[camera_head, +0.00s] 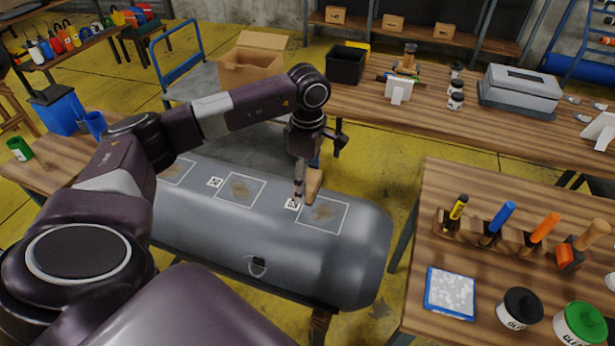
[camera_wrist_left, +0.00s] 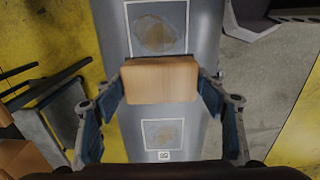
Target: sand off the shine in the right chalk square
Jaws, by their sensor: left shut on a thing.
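The grey boat tube (camera_head: 270,255) lies across a stand, with chalk squares in a row on top. The right chalk square (camera_head: 322,214) has a brownish scuffed patch inside; I take it as the upper square (camera_wrist_left: 157,28) in the left wrist view. The middle square (camera_head: 241,189) has a similar patch. My left gripper (camera_head: 307,178) is shut on a tan sanding block (camera_wrist_left: 160,80), a finger on each side. The block (camera_head: 314,184) shows at the back left edge of the right square; whether it touches the tube is unclear. My right gripper is not in view.
A wooden table (camera_head: 440,280) at the right holds several upright tools, a blue-framed tray (camera_head: 451,293) and lidded jars. A back table holds a grey case (camera_head: 520,90), black bin (camera_head: 346,65) and small jars. A cardboard box (camera_head: 250,60) sits on a blue-handled cart behind the tube.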

